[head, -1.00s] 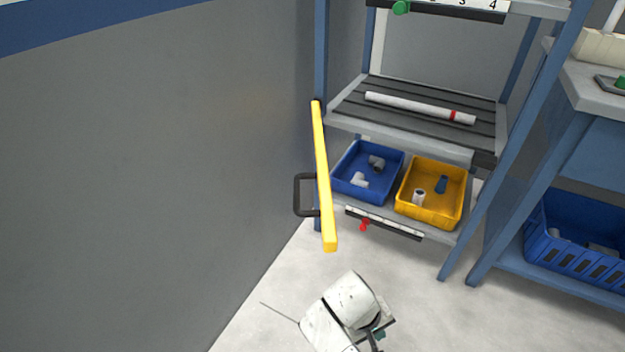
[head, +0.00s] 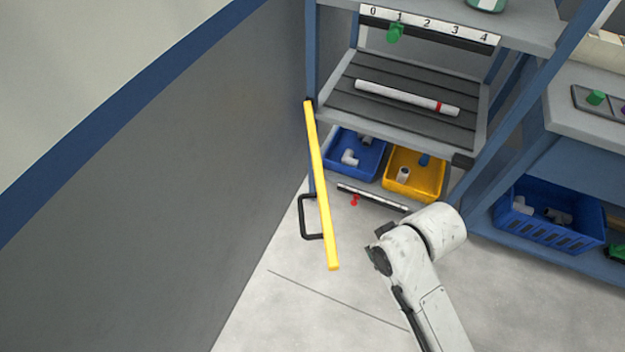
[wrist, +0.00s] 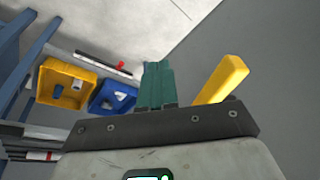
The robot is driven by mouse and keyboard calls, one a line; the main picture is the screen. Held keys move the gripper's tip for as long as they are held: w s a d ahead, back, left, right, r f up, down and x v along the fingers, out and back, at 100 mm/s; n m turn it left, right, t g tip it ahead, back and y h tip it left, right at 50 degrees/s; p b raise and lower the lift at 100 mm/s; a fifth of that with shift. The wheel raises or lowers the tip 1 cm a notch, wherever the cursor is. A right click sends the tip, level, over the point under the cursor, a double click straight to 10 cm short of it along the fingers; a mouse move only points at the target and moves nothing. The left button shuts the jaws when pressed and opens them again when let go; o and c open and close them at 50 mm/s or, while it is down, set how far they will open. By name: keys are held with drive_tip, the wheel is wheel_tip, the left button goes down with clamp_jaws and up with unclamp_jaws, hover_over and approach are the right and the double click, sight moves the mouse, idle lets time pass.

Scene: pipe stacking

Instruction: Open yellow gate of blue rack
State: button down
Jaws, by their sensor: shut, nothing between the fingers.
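The yellow gate (head: 320,185) is a bar joined to the left post of the blue rack (head: 311,60). It stands swung out from the rack front, so the front is unbarred. Its black handle (head: 306,218) is on the side toward the wall. In the wrist view the gate's end (wrist: 222,80) shows to the right of my gripper (wrist: 157,68). The teal fingers are together and empty, apart from the gate. In the head view my arm stands right of the gate's free end; the fingers are not clearly visible there.
On the rack are a white pipe with a red band (head: 405,98), a blue bin (head: 352,160) and a yellow bin (head: 413,180) with fittings. A grey wall (head: 220,150) rises close left of the gate. A bench (head: 590,120) stands right. Floor in front is clear.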

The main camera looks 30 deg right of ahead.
drive_tip(key=w+r+m+y+p, duration=0.1)
drive_tip(key=w+r+y+p, duration=0.1)
drive_tip(key=w+r+p, duration=0.6)
drive_tip(key=m+y+p, duration=0.3)
drive_tip(key=y+p, duration=0.1)
approach(303, 215)
drive_tip(key=b+x, duration=0.1)
drive_tip(key=x, duration=0.5)
drive_tip(key=shift+s+d+f, duration=0.15)
drive_tip(key=shift+d+f, duration=0.1)
drive_tip(key=shift+f, duration=0.25)
drive_tip(key=shift+a, duration=0.5)
drive_tip(key=w+a+m+t+b, duration=0.2)
drive_tip(key=w+a, duration=1.1)
drive_tip(key=shift+a+m+h+b, duration=0.3)
drive_tip(key=shift+m+b, duration=0.05)
drive_tip(key=shift+m, duration=0.05)
drive_tip(key=shift+r, duration=0.15)
